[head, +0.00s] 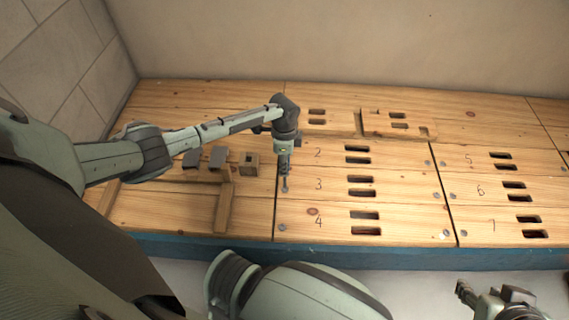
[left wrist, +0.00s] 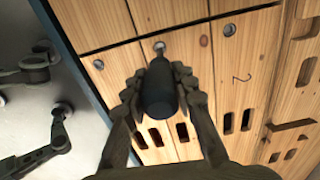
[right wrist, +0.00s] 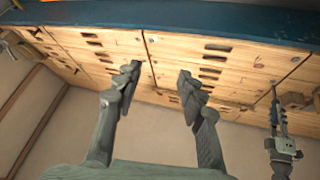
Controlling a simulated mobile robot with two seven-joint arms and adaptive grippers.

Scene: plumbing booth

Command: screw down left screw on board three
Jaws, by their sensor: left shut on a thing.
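Board three (head: 410,187) lies flat with two dark slots and a painted 3. Its left screw (head: 285,189) is at its left end. My left gripper (head: 285,147) is above that end, shut on a dark screwdriver (head: 284,170) pointing down. In the left wrist view the screwdriver's round dark handle (left wrist: 160,92) sits between both fingers, and the screw head (left wrist: 159,46) shows just beyond it. I cannot tell whether the tip touches the screw. My right gripper (right wrist: 157,85) is open and empty, away from the board.
Boards two (head: 400,151) and four (head: 405,222) flank board three. Wooden blocks and grey pieces (head: 218,158) lie left of my left gripper. Boards five to seven (head: 480,190) lie at the right. A blue edge (head: 340,254) runs along the front.

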